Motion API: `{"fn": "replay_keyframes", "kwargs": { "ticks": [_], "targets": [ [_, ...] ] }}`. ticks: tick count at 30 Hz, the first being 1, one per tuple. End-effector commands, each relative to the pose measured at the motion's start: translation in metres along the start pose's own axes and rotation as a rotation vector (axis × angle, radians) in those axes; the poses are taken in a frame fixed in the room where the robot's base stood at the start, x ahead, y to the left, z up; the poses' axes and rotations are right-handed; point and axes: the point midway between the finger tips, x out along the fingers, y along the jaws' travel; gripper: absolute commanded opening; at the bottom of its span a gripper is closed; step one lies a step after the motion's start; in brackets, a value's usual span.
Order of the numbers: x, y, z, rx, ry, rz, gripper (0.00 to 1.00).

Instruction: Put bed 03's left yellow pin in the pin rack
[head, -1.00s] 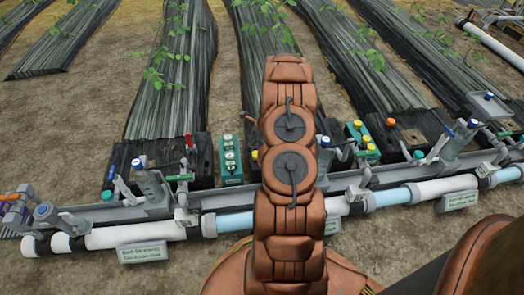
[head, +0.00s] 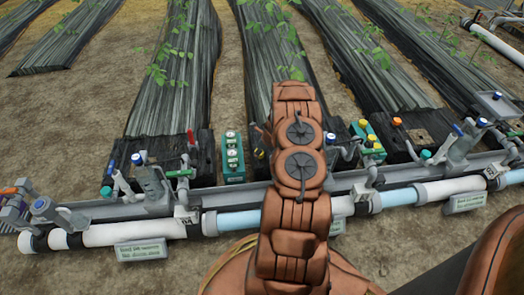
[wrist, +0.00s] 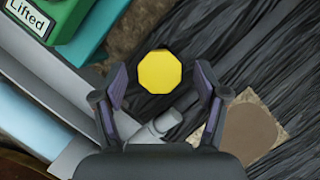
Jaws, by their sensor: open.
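A yellow octagonal pin (wrist: 160,77) shows from above in the wrist view, just beyond and between my fingertips. My gripper (wrist: 160,92) is open, with one finger on each side of the pin's line and nothing held. In the head view my own arm covers the gripper and most of the bed end; a small yellow cap (head: 259,153) peeks out at the arm's left edge. A teal block with yellow caps (head: 367,140) stands right of the arm. A green block marked "Lifted" (wrist: 45,18) is at the wrist view's upper left; which block it is, I cannot tell.
Grey pipe fittings (wrist: 160,125) lie beneath the gripper in the wrist view. A teal box with round white faces (head: 232,158) stands left of my arm. Valves with coloured handles (head: 152,182) line the white pipe (head: 110,235). Black-covered beds (head: 180,70) run behind.

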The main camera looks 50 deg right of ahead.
Motion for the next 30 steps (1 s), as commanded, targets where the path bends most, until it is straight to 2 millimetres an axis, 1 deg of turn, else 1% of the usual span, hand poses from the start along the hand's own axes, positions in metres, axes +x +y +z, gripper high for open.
{"fn": "replay_keyframes", "kwargs": {
  "ticks": [3, 11, 27, 29, 30],
  "targets": [
    [0.0040, 0.0000, 0.0007, -0.002, -0.001, 0.000, 0.73],
    [0.0039, 0.0001, 0.0011, -0.002, -0.001, 0.000, 0.72],
    [0.0038, 0.0002, 0.0011, -0.002, -0.001, 0.000, 0.16],
    [0.0038, 0.0002, 0.0011, -0.002, -0.001, 0.000, 0.10],
    [0.0037, 0.0002, 0.0012, -0.002, -0.001, 0.000, 0.10]
  ]
}}
